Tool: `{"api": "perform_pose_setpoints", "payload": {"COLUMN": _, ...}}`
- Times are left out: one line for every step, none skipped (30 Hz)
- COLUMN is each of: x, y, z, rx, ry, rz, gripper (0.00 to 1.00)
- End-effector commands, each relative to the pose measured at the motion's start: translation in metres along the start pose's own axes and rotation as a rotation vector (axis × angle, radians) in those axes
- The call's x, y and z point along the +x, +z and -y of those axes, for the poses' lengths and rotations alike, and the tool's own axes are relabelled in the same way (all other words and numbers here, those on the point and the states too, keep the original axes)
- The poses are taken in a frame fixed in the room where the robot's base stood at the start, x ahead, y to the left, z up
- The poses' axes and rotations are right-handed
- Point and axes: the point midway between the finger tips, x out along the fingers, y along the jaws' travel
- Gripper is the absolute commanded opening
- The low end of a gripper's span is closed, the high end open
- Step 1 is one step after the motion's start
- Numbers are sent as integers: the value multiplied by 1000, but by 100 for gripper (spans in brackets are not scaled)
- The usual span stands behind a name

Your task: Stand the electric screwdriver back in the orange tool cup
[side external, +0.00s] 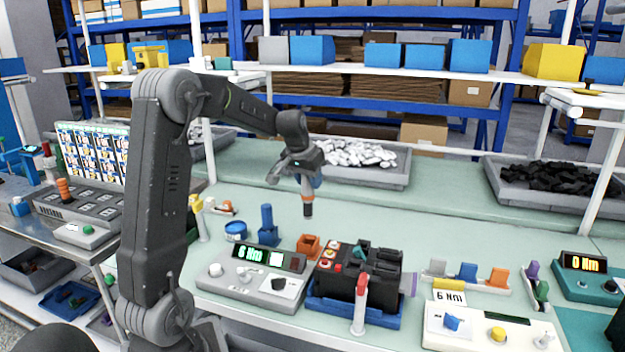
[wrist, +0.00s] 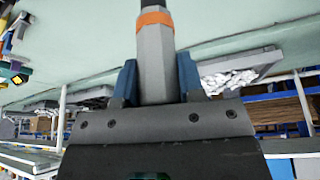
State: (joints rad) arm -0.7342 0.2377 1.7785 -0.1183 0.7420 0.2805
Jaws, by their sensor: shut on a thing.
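My gripper (side external: 307,172) is shut on the electric screwdriver (side external: 308,200), which hangs upright with its dark tip down, above the green bench. In the wrist view the screwdriver (wrist: 156,60) shows a grey body with an orange band and a dark end, between the two blue fingers (wrist: 157,85). The orange tool cup (side external: 308,246) stands on the bench behind the grey torque tester, below the screwdriver and close under it in the picture. The exact gap in depth between tip and cup cannot be told.
A grey tester reading 6 Nm (side external: 250,275) and a black breaker in a blue tray (side external: 325,312) stand at the front. A blue holder (side external: 268,236) is left of the cup. Bins of white (side external: 395,178) and black parts (side external: 540,200) stand behind. Mid-bench is clear.

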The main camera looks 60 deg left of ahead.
Motion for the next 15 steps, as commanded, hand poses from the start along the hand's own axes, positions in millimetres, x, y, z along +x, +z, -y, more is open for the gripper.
{"api": "perform_pose_setpoints", "payload": {"x": -1, "y": -1, "z": 0, "rx": 0, "ry": 0, "rz": -3, "gripper": 12}}
{"api": "perform_pose_setpoints", "payload": {"x": -1, "y": 0, "z": 0, "rx": 0, "ry": 0, "rz": -3, "gripper": 12}}
{"api": "perform_pose_setpoints", "payload": {"x": 0, "y": 0, "z": 0, "rx": 0, "ry": 0, "rz": -3, "gripper": 12}}
{"api": "perform_pose_setpoints", "payload": {"x": 0, "y": 0, "z": 0, "rx": 1, "ry": 0, "rz": -2, "gripper": 12}}
{"api": "perform_pose_setpoints", "payload": {"x": 2, "y": 1, "z": 0, "rx": 1, "ry": 0, "rz": -2, "gripper": 12}}
{"api": "perform_pose_setpoints", "payload": {"x": 3, "y": 1, "z": 0, "rx": 1, "ry": 1, "rz": -1, "gripper": 12}}
{"api": "perform_pose_setpoints", "payload": {"x": 5, "y": 2, "z": 0, "rx": 1, "ry": 1, "rz": -1, "gripper": 12}}
{"api": "perform_pose_setpoints", "payload": {"x": 7, "y": 3, "z": 0, "rx": 1, "ry": 1, "rz": -2, "gripper": 12}}
{"api": "perform_pose_setpoints", "payload": {"x": 10, "y": 4, "z": -1, "rx": 1, "ry": 1, "rz": -1, "gripper": 12}}
{"api": "perform_pose_setpoints", "payload": {"x": 12, "y": 5, "z": -1, "rx": 1, "ry": 1, "rz": 0, "gripper": 12}}
{"api": "perform_pose_setpoints", "payload": {"x": 15, "y": 6, "z": -1, "rx": 1, "ry": 1, "rz": 0, "gripper": 12}}
{"api": "perform_pose_setpoints", "payload": {"x": 18, "y": 8, "z": -1, "rx": 1, "ry": 1, "rz": 0, "gripper": 12}}
{"api": "perform_pose_setpoints", "payload": {"x": 21, "y": 9, "z": -1, "rx": 1, "ry": 1, "rz": 0, "gripper": 12}}
{"api": "perform_pose_setpoints", "payload": {"x": 23, "y": 10, "z": -1, "rx": 1, "ry": 1, "rz": 0, "gripper": 12}}
{"api": "perform_pose_setpoints", "payload": {"x": 26, "y": 11, "z": -1, "rx": 0, "ry": 1, "rz": -1, "gripper": 12}}
